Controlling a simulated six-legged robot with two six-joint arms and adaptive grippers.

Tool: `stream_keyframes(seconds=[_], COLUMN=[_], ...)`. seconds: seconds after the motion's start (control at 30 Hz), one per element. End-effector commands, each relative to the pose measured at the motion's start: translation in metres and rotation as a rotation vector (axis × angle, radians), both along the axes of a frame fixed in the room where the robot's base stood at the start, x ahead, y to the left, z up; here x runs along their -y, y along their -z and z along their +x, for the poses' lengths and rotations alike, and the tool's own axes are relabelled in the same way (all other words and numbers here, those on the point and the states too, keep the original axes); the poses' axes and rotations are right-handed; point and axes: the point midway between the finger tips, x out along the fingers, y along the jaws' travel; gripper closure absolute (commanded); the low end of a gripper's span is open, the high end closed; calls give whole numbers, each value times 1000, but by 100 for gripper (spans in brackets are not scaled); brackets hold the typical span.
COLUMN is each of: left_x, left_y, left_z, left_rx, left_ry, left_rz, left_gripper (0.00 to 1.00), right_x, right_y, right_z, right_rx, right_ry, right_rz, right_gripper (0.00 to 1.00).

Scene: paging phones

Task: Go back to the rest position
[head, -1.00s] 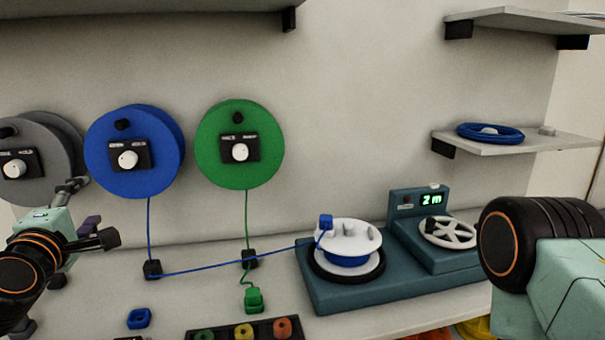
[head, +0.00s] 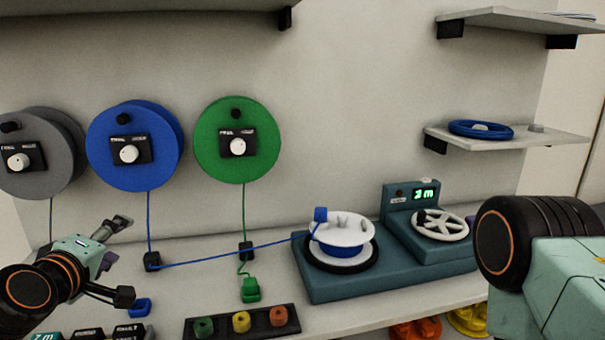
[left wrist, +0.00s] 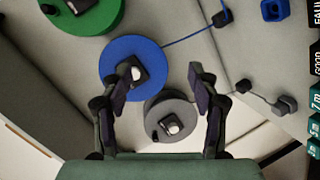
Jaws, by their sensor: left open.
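My left gripper (head: 122,262) is at the lower left of the head view, above the bench and below the grey and blue reels. In the left wrist view its two fingers (left wrist: 162,88) are spread wide with nothing between them. Behind them lie the blue reel (left wrist: 135,65) and the grey reel (left wrist: 170,118). My right arm shows at the right edge of the head view, but its gripper is out of the picture.
Grey (head: 40,180), blue (head: 108,175) and green (head: 215,170) wall reels hang above the bench. A blue cable runs to a teal winder (head: 330,288) whose display reads 3 m. A tray (head: 212,335) holds coloured rings. A shelf (head: 560,147) bears a blue coil (head: 480,130).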

Motion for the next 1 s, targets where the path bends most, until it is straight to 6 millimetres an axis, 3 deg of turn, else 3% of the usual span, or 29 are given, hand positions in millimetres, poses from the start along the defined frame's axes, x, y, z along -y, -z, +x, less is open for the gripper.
stream_keyframes(seconds=[0.17,0.27,0.47,0.6,0.8,0.9,1.0], left_x=[30,48,76,89,101,104,106], left_y=[78,132,237,300,366,384,393], left_z=[-25,-51,-127,-194,-294,-329,-349], left_rx=[-221,-369,-664,-857,-1090,-1158,-1198], left_ry=[148,257,496,663,863,930,964], left_rz=[196,311,496,581,636,645,643], left_gripper=[39,39,39,39,39,39,39], right_x=[0,0,0,0,0,0,0], right_y=[7,11,20,27,37,40,41], right_z=[0,0,0,0,0,0,0], right_rx=[0,0,-1,0,0,-1,-1], right_ry=[0,1,0,0,0,0,0], right_rz=[0,0,0,0,0,0,0], right_gripper=[60,60,60,60,60,60,60])
